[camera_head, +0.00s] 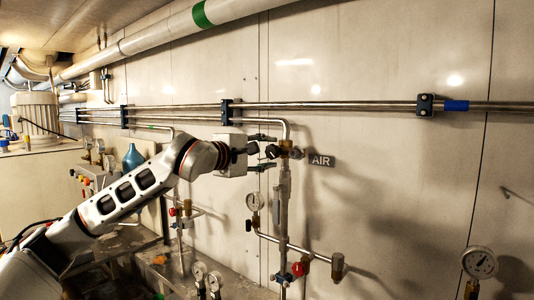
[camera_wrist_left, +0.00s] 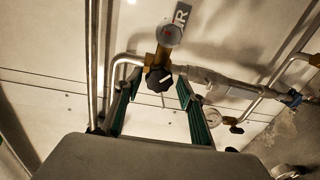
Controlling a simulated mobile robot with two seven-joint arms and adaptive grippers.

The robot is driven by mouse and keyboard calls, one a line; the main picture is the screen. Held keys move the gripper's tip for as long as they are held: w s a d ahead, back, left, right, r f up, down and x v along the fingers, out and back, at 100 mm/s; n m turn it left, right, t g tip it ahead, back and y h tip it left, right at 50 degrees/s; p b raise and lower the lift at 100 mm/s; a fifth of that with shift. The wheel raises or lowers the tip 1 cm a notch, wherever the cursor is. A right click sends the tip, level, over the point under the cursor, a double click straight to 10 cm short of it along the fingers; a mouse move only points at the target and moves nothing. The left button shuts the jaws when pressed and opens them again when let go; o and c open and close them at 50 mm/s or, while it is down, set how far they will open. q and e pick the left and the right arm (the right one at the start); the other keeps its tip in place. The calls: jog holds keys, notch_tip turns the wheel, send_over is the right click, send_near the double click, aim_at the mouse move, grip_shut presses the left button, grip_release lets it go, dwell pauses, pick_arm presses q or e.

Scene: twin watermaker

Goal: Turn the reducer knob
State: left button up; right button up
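The reducer knob (camera_head: 271,151) is black and sits on a brass-coloured valve body at the top of the vertical pipe, left of the AIR label. In the left wrist view the knob (camera_wrist_left: 159,78) shows a white mark on its face. My left gripper (camera_head: 263,152) comes in from the left and points at the knob. In the left wrist view my left gripper (camera_wrist_left: 157,92) is open, its green-padded fingers on either side of the knob and apart from it. Whether the fingertips reach past its face is hard to tell. My right gripper is not in view.
The AIR label (camera_head: 321,160) is on the wall right of the valve. Horizontal pipes (camera_head: 340,106) run just above the gripper. A pressure gauge (camera_head: 255,201) and a red knob (camera_head: 298,269) sit lower on the pipework. The wall farther right is mostly clear.

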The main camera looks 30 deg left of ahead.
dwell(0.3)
pick_arm(q)
jog(key=s+r, duration=0.1)
jog(key=s, duration=1.1)
jog(key=shift+a, duration=0.45)
jog(key=shift+r, duration=0.1)
